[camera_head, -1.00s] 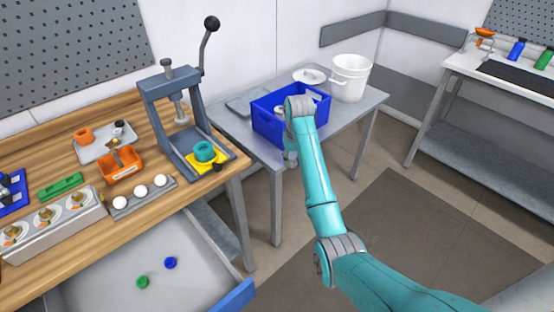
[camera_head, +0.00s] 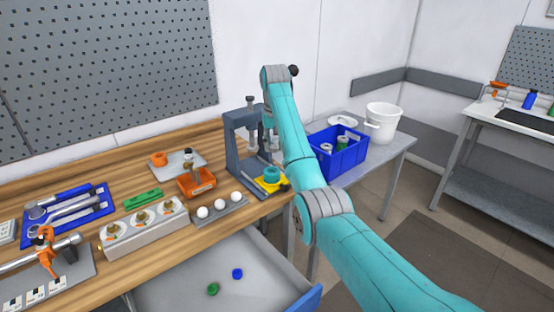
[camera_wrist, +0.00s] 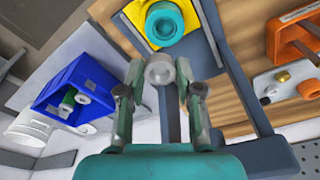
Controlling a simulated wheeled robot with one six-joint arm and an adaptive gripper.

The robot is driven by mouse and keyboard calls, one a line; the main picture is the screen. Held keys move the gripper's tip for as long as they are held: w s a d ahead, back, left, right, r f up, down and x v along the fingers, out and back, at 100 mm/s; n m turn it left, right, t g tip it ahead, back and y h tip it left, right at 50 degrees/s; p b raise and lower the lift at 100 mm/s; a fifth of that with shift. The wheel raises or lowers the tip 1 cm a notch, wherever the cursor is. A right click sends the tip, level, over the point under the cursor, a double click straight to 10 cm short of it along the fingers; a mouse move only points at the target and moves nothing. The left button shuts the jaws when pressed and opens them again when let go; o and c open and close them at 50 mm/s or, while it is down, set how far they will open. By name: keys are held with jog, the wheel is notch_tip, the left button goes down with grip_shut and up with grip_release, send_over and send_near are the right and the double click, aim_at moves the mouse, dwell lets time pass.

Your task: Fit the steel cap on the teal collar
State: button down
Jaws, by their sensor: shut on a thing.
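My gripper (camera_wrist: 159,84) is shut on the steel cap (camera_wrist: 159,68), a round grey ring-like piece held between its fingertips in the wrist view. The teal collar (camera_head: 271,174) sits on a yellow plate (camera_head: 262,185) at the base of the grey bench press. It also shows in the wrist view, ahead of the cap (camera_wrist: 163,22). The cap appears apart from the collar, though their height gap is hard to judge.
The press frame (camera_head: 233,150) stands close to my arm, its spindle above the collar. A blue bin (camera_head: 349,160) with green and grey pieces is on the side table. An orange tray (camera_head: 196,184), white balls (camera_head: 219,204) and an open drawer (camera_head: 190,285) are nearby.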

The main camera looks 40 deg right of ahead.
jog(key=shift+a+r, duration=0.25)
jog(key=shift+w+a+f, duration=0.1)
jog(key=shift+a+f, duration=0.05)
jog(key=shift+f, duration=3.5)
jog(key=shift+f, duration=0.8)
jog(key=c, duration=0.7)
grip_release()
jog(key=shift+r, duration=0.1)
